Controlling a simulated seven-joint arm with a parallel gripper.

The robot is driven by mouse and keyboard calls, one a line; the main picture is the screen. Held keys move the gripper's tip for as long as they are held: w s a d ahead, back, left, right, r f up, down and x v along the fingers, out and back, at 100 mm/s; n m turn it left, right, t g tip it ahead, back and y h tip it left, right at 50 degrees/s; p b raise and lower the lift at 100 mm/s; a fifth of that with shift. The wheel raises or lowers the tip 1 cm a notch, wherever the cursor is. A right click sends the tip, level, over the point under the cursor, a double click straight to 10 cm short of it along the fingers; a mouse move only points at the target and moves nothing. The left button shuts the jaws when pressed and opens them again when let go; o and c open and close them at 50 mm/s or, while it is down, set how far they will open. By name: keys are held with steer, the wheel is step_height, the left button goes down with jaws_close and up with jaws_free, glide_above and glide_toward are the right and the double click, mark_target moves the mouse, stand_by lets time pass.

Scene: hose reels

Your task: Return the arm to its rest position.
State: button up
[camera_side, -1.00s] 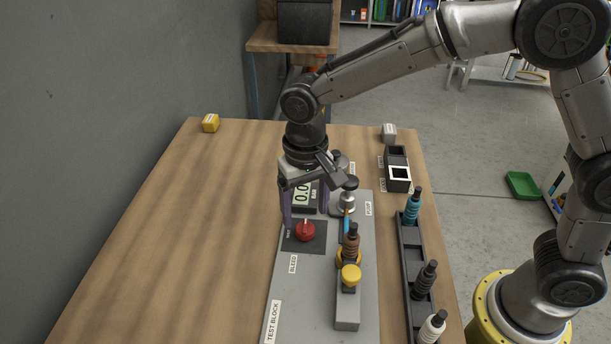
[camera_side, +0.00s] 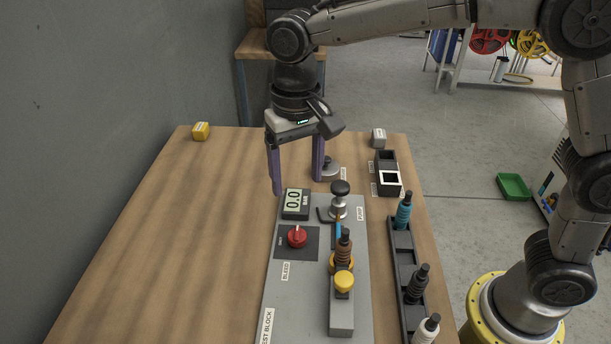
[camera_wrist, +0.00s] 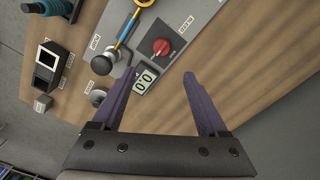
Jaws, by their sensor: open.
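My gripper (camera_side: 297,172) hangs above the far end of the test block (camera_side: 310,325), with its two purple fingers spread and nothing between them. In the wrist view my gripper (camera_wrist: 165,92) is also open and empty. The gauge (camera_side: 294,203) reads 0.0 and lies just below the fingers in the side view. The red bleed knob (camera_side: 297,237) sits nearer the camera on its dark plate. The black-topped pump (camera_side: 340,200) stands to the right of the gauge. The fingers look clear of all of these.
A brown fitting (camera_side: 344,245) and a yellow knob (camera_side: 344,282) stand on the block. A dark rack (camera_side: 402,240) holds teal, black and white-topped fittings at right. Two small bins (camera_side: 388,170) stand behind it. A yellow block (camera_side: 201,131) sits far left. The table's left side is clear.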

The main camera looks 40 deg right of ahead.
steer(key=s+d+r+m+t, duration=0.25)
steer(key=s+d+r, duration=0.45)
steer(key=d+r, duration=0.45)
steer(key=s+d+f+n+t, duration=0.1)
steer(key=s+d+f+n, duration=0.1)
steer(key=s+d+f, duration=0.2)
steer(key=s+d+f+n+t, duration=0.2)
steer(key=s+d+f+n, duration=0.1)
steer(key=s, duration=0.7)
step_height(320, 180, down, 2)
steer(key=shift+d+f, duration=0.2)
steer(key=shift+d, duration=0.3)
